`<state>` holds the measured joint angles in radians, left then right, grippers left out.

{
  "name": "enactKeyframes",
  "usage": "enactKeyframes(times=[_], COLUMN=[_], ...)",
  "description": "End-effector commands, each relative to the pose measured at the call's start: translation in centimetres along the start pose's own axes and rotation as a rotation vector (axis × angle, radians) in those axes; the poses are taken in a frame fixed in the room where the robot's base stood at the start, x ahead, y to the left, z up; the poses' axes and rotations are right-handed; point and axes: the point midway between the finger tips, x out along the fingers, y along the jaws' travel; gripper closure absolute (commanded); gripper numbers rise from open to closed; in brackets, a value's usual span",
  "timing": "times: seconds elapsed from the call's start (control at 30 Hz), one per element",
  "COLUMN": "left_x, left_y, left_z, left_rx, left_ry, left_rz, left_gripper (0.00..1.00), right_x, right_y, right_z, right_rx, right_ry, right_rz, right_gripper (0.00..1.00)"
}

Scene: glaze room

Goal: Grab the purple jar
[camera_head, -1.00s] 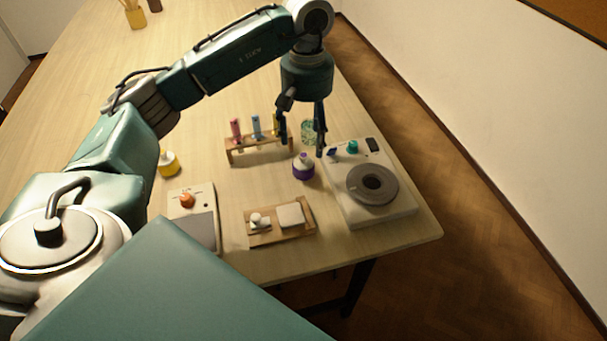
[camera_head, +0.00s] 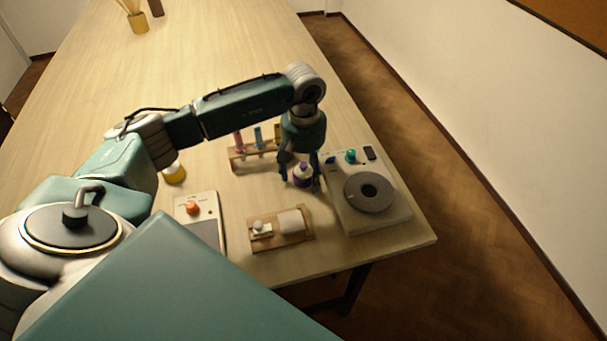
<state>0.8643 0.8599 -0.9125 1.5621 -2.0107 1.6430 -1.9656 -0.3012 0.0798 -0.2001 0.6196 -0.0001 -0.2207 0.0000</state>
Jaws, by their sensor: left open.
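The purple jar (camera_head: 302,179) stands upright on the table, with a purple body, a white upper part and a purple top. My left gripper (camera_head: 301,184) is open and lowered over it, with one finger at the jar's left and one at its right. I cannot tell whether either finger touches the jar. The palm is above the jar's top. My right gripper does not show.
A device with a grey disc (camera_head: 369,192) stands close at the right. A wooden rack of tubes (camera_head: 240,160) is behind left. A wooden tray (camera_head: 291,240) and a white device with an orange knob (camera_head: 193,209) are in front. A yellow jar (camera_head: 174,174) stands at left.

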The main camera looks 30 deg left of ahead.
Motion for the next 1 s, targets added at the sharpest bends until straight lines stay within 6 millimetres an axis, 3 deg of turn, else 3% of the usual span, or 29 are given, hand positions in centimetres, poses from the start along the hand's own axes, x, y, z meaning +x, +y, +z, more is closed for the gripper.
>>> enactKeyframes(times=[0.07,0.33,0.77,1.0], left_x=[0.0,0.0,-0.8,-4.5], left_y=[0.0,0.0,0.1,0.1], left_z=[0.0,0.0,-0.1,-0.2], left_rx=[0.000,0.000,0.000,-0.001], left_ry=[0.000,-0.001,0.002,0.007], left_rz=[0.000,0.000,0.003,0.005], left_gripper=[0.39,0.92,0.92,0.92], right_x=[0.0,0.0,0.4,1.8], right_y=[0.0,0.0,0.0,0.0], right_z=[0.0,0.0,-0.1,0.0], right_rx=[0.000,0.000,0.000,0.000], right_ry=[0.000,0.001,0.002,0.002], right_rz=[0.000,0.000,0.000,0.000], right_gripper=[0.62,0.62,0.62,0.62])
